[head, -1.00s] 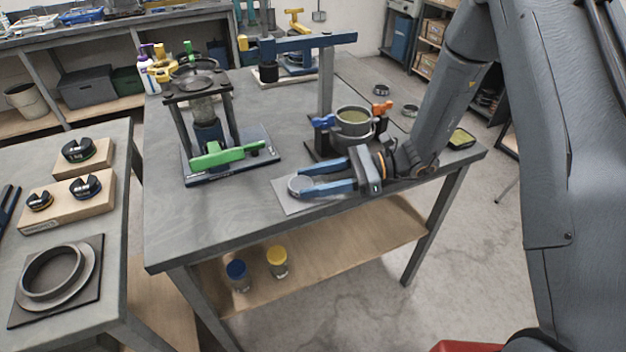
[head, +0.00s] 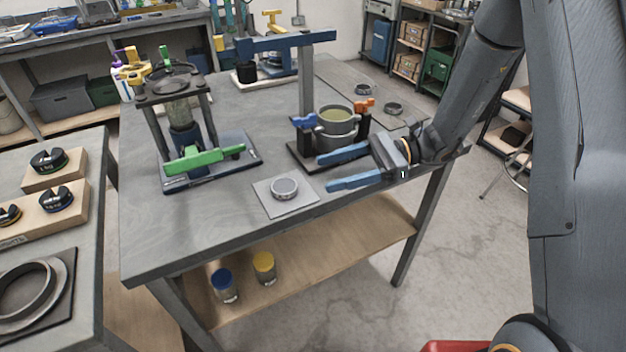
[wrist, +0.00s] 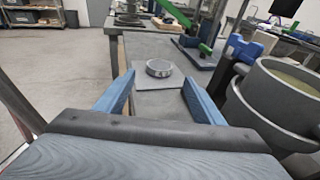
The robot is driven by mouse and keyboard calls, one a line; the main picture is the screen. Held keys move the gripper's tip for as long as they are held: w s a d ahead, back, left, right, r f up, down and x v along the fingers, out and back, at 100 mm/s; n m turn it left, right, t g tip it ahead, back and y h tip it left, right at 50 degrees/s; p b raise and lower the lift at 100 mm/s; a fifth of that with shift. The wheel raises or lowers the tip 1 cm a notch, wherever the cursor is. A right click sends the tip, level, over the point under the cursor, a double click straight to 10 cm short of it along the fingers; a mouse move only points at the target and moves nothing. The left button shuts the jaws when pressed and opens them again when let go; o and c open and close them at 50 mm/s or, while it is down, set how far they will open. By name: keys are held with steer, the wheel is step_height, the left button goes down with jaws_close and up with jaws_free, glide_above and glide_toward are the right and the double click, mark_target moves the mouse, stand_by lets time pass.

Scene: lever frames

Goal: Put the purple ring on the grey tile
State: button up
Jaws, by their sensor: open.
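A small ring (head: 285,187), greyish with a faint purple tint, lies flat on the light grey square tile (head: 269,206) near the front edge of the workbench. In the wrist view the ring (wrist: 159,68) rests on the tile (wrist: 160,82), inside its edges. My gripper (head: 323,173) has blue fingers and is open and empty. It is to the right of the ring, with its fingers pointing at it and a gap between. In the wrist view the ring shows beyond and between the fingertips.
A wide round pot (head: 337,124) in a stand with blue and orange clamps is just behind my gripper. A press with a green lever (head: 205,159) stands behind left of the tile. Two small dark rings (head: 363,89) (head: 393,108) lie at the back right. The bench's front left is clear.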

steer(key=shift+v, duration=1.5)
steer(key=s+d+f+n+g+h, duration=0.1)
steer(key=s+d+n+h, duration=0.45)
steer(key=s+h, duration=0.4)
steer(key=s+d+r+n+t+h, duration=0.1)
steer(key=s+d+n+t+h, duration=0.4)
steer(key=d+n, duration=0.4)
steer(key=shift+d+n+h, duration=0.35)
steer(key=shift+d+h, duration=0.05)
steer(key=shift+h, duration=0.05)
